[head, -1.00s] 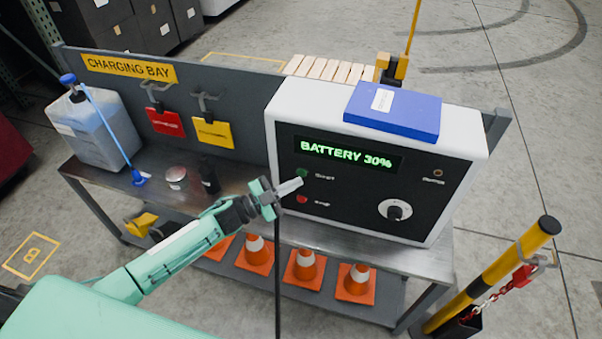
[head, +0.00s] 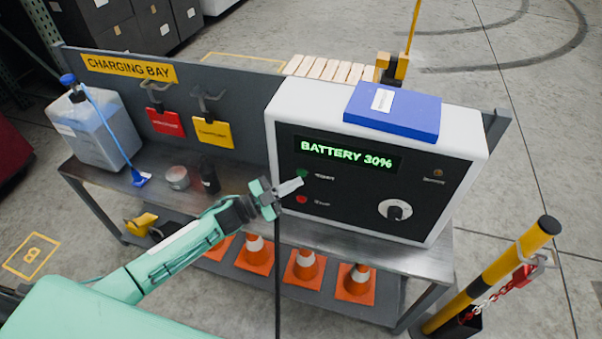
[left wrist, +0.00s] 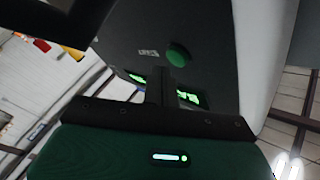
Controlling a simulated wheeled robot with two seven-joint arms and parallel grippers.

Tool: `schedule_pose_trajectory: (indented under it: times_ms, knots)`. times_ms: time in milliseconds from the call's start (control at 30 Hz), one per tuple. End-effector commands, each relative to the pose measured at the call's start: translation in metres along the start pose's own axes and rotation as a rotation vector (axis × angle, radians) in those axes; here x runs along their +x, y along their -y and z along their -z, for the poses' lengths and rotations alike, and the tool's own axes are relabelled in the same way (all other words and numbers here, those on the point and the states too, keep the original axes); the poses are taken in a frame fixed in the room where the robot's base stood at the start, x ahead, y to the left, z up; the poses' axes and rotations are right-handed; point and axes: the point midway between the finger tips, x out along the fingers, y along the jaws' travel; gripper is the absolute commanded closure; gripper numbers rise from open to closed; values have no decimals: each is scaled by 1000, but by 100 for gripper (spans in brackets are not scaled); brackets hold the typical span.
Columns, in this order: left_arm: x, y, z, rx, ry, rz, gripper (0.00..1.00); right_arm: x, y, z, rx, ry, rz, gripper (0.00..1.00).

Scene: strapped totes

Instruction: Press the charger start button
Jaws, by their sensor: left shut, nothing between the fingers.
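The charger (head: 282,112) is a white box with a black front on the bench, its display (head: 347,154) reading "BATTERY 30%". The green start button (head: 302,173) is on the left of its front, above a red button (head: 301,199). My left gripper (head: 301,184) is shut and empty, its fingertips just in front of the panel at or beside the green button. I cannot tell whether they touch it. In the left wrist view the green button (left wrist: 178,53) shows on the dark panel beyond the fingers. My right gripper is not in view.
A blue binder-like box (head: 405,112) lies on the charger. A dial (head: 395,210) is on its right front. A liquid jug (head: 97,128) and small cans stand on the bench's left. Orange cones (head: 304,267) are on the lower shelf. A yellow-black post (head: 500,273) stands at right.

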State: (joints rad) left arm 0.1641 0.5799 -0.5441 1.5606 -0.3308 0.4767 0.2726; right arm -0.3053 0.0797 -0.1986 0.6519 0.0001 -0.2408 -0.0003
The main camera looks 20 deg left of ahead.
Motion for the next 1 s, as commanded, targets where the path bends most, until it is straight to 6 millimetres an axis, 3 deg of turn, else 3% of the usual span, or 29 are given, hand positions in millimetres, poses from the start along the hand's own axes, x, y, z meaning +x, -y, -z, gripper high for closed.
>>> schedule_pose_trajectory:
  times_ms: [1000]
  knots:
    - [9, 6, -6, 0, 0, 0, 100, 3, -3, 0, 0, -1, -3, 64]
